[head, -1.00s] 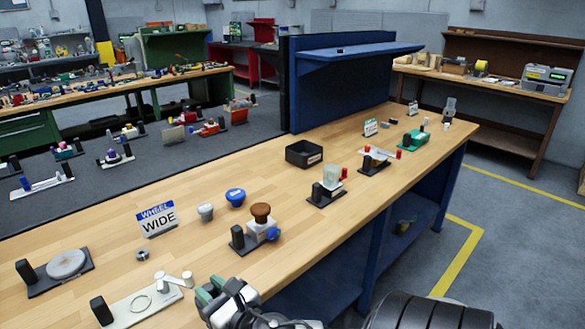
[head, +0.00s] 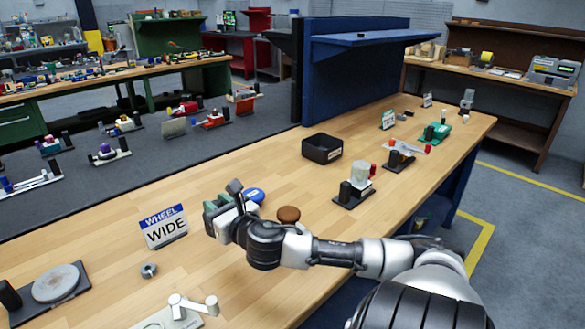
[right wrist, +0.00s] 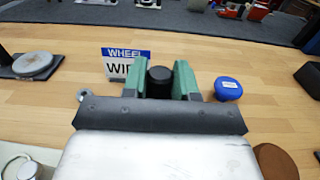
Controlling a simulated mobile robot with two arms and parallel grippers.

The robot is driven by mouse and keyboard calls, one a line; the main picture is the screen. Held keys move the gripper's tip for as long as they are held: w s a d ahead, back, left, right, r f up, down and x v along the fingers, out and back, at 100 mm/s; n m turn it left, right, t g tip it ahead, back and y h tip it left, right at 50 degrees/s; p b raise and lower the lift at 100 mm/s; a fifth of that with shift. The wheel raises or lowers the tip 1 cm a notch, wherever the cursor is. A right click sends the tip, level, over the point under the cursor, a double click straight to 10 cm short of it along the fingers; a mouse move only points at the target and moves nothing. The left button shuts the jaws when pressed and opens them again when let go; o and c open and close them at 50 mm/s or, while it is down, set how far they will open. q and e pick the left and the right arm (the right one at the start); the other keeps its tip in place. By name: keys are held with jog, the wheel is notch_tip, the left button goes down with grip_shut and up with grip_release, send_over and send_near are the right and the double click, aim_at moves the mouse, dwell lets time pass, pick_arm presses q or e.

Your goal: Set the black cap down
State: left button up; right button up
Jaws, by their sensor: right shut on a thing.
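My right gripper (head: 218,208) is over the workbench beside the WHEEL WIDE sign (head: 165,225), to its right. In the right wrist view, its green fingers (right wrist: 159,82) are shut on the black cap (right wrist: 160,77). The cap's round top shows between the fingers; its lower part is hidden by the gripper. I cannot tell whether the cap touches the bench. A blue knob (right wrist: 228,89) is just right of the fingers; in the head view it is partly behind the gripper (head: 255,195). My left gripper is not in view.
A brown-topped knob (head: 288,214) stands behind my right forearm. A metal nut (head: 149,270) and a grey disc on a black base (head: 57,284) lie to the left. An open black bin (head: 322,149) stands farther back. Bare wood lies left of the bin.

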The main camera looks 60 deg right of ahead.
jog(key=shift+r, duration=0.15)
jog(key=shift+s+r, duration=0.2)
jog(key=shift+s, duration=0.05)
jog(key=shift+w+a+f, duration=0.15)
jog(key=shift+w+a, duration=0.05)
jog(key=shift+a, duration=0.1)
jog(key=shift+w+a+f, duration=0.3)
jog(key=shift+w+f, duration=0.1)
jog(key=shift+w, duration=0.35)
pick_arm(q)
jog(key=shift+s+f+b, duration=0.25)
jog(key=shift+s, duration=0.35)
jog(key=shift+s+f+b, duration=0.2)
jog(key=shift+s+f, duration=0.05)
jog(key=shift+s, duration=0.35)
pick_arm(e)
jog(key=shift+w+a+f, duration=0.5)
jog(key=shift+w+f, duration=0.95)
jog(key=shift+f, duration=0.2)
jog(key=shift+w+a+f, duration=0.45)
jog(key=shift+w+f, duration=1)
jog(key=shift+f, duration=0.2)
jog(key=shift+w+a+f, duration=0.5)
jog(key=shift+w+f, duration=0.95)
jog(key=shift+f, duration=0.2)
